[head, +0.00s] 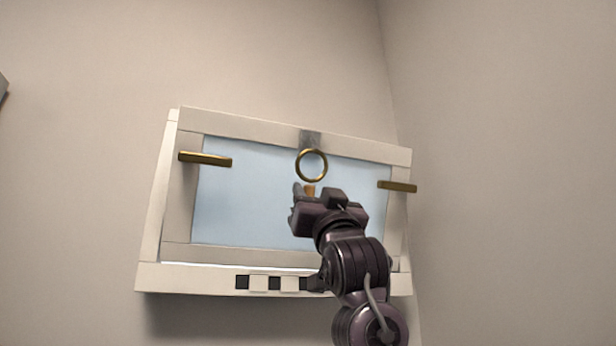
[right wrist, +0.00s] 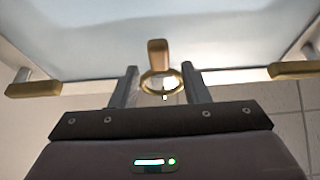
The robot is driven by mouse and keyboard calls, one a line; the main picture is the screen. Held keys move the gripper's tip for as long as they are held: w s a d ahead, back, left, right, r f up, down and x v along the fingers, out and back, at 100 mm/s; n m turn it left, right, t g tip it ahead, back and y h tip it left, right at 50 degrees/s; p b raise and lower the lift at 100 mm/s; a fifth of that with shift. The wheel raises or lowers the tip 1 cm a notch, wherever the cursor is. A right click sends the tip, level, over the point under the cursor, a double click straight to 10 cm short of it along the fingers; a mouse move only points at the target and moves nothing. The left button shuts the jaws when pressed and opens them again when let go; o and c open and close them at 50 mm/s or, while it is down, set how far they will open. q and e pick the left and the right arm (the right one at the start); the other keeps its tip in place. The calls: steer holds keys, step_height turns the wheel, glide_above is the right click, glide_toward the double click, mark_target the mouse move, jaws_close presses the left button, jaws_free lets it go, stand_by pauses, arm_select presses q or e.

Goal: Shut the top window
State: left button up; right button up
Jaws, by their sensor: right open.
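The top window's white-framed sash (head: 285,258) with a pale blue pane (head: 250,195) is high on the wall. A brass ring (head: 312,165) hangs at its top edge below a grey metal plate (head: 310,139). My right gripper (head: 311,193) is open just below the ring in the head view. In the right wrist view the ring (right wrist: 161,84) shows between the two open fingers (right wrist: 161,75), and I cannot tell whether they touch it. A brown-gold tab (right wrist: 157,53) shows beside the ring. My left gripper is not in view.
Brass handles stick out at the window's left (head: 205,159) and right (head: 397,187) sides. A black-and-white checked strip (head: 267,283) runs along the lower frame. The right side wall (head: 500,150) is close to the window. Open space lies left of it.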

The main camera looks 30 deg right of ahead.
mark_target(310, 193)
steer(key=p+x, duration=0.1)
steer(key=x, duration=0.2)
steer(key=shift+w+d+p, duration=0.1)
steer(key=shift+w+p, duration=0.3)
steer(key=shift+w, duration=0.3)
steer(key=shift+s, duration=0.15)
steer(key=shift+c, duration=0.9)
jaws_close()
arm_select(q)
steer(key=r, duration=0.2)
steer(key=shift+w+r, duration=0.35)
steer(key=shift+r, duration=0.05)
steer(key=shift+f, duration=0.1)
